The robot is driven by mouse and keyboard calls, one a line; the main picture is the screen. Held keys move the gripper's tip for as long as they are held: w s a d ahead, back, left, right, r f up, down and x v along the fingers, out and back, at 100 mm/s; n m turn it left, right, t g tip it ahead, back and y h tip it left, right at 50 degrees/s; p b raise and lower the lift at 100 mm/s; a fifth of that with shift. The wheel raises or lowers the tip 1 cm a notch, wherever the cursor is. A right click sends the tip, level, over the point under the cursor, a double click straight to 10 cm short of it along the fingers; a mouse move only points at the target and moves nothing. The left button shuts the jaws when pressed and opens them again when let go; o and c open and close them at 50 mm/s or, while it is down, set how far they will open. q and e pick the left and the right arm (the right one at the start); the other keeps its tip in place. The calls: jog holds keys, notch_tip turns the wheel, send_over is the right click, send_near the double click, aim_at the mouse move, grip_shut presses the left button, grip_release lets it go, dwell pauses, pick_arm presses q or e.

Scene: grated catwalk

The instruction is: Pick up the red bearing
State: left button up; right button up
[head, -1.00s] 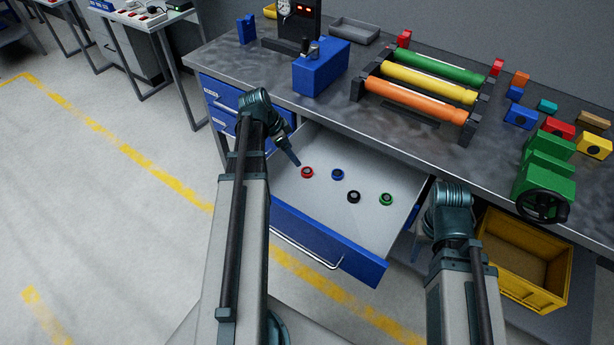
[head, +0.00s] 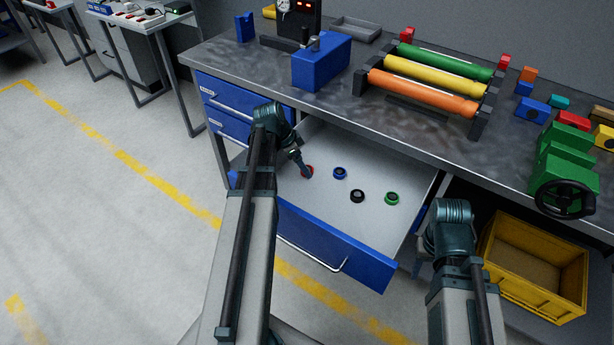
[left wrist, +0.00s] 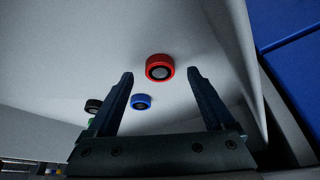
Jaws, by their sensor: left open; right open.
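The red bearing (head: 307,171) lies in the open drawer (head: 330,215), near its left side. In the left wrist view the red bearing (left wrist: 159,67) shows whole, just beyond and between the fingertips. My left gripper (head: 305,178) is over the red bearing and partly covers it in the head view. In the left wrist view my left gripper (left wrist: 160,76) is open and empty. My right gripper (head: 420,262) is outside the drawer, to its right, mostly hidden behind my own arm.
A blue bearing (head: 340,173), a black bearing (head: 357,196) and a green bearing (head: 392,198) lie in the same drawer. The workbench (head: 330,107) overhangs the drawer's back. A yellow crate (head: 500,297) stands to the right. The drawer's front left floor is bare.

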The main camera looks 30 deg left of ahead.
pick_arm(q)
jog(key=shift+b+x, duration=0.55)
jog(key=shift+x, duration=0.5)
jog(key=shift+c, duration=0.4)
grip_shut()
